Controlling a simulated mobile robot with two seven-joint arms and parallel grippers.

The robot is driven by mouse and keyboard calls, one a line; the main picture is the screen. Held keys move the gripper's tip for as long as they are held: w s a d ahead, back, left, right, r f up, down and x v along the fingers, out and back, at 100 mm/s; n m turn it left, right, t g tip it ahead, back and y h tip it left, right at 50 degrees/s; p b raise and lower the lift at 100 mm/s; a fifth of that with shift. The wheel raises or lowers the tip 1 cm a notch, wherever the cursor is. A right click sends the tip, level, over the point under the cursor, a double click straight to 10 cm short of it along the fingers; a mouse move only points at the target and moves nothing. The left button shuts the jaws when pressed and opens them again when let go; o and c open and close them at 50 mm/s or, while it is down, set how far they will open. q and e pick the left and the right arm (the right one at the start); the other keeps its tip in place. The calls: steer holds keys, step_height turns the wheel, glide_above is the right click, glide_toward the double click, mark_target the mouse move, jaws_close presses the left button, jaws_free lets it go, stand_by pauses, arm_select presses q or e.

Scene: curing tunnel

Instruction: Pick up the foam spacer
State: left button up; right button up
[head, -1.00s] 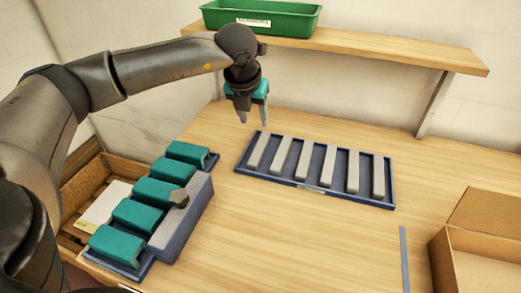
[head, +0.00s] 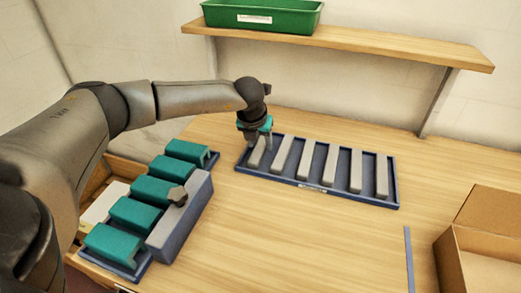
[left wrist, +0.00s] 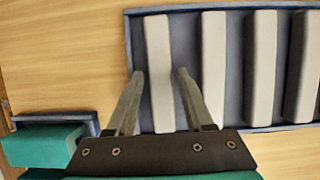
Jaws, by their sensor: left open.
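The foam spacers are light grey bars lying side by side in a blue tray (head: 318,188) on the table. My left gripper (head: 258,148) is at the tray's left end. In the left wrist view its two open fingers (left wrist: 160,75) stand on either side of the leftmost foam spacer (left wrist: 160,85), with a gap showing on each side. The other spacers (left wrist: 214,65) lie to the right of the fingers. In the head view the gripper partly hides the leftmost spacer (head: 256,155). My right gripper is not in view.
Several teal blocks (head: 154,190) sit in a blue rack at the left, beside a grey-blue block (head: 180,222) with a dark knob. A green bin (head: 262,14) stands on the shelf (head: 390,52). An open cardboard box (head: 450,262) is at the right.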

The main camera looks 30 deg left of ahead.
arm_select(q)
steer(key=shift+c, duration=0.3)
jaws_close()
steer(key=shift+r, duration=0.1)
